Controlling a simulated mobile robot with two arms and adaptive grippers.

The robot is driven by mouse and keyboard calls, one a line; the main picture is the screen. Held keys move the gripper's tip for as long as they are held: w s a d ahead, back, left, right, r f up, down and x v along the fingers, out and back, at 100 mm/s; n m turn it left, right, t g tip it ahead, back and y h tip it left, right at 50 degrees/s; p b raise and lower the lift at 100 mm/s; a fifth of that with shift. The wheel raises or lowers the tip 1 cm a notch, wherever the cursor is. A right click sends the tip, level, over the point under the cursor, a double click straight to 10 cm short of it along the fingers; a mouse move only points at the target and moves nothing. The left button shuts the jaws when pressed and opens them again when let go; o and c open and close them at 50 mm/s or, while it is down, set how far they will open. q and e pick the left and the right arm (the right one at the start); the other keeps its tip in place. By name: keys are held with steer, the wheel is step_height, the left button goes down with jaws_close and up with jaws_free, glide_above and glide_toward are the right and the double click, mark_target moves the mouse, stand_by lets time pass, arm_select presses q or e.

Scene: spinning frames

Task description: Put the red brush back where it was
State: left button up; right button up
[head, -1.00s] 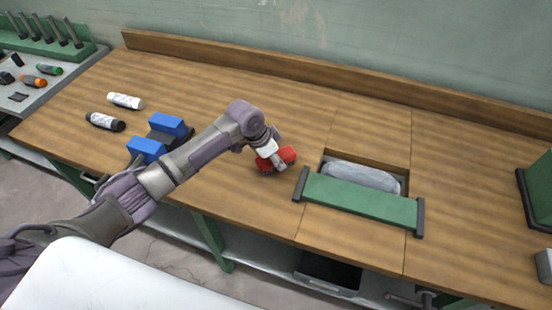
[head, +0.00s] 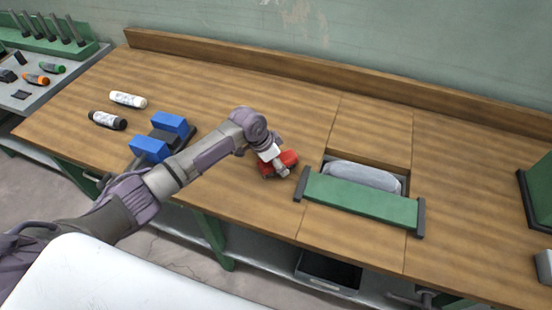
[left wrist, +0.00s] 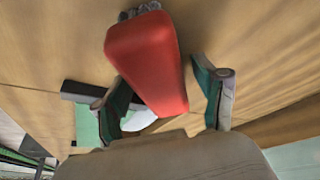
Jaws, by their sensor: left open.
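The red brush (head: 287,159) is on the wooden bench, left of the green-framed recess in the head view. My left gripper (head: 279,170) is at it, partly covering it. In the left wrist view the red brush (left wrist: 148,62) lies between the two spread fingers of my left gripper (left wrist: 165,100), with its dark bristles showing at the top edge. The gripper is open, with a gap visible beside the right finger. Whether the left finger touches the brush I cannot tell. My right gripper is not in view.
A green bar (head: 360,203) stands in front of a recess holding a grey item (head: 362,176). The bench behind the brush is clear.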

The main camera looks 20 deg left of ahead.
arm_select(q)
steer(key=b+v, duration=0.1)
steer(key=v, duration=1.1)
steer(key=shift+b, duration=0.35)
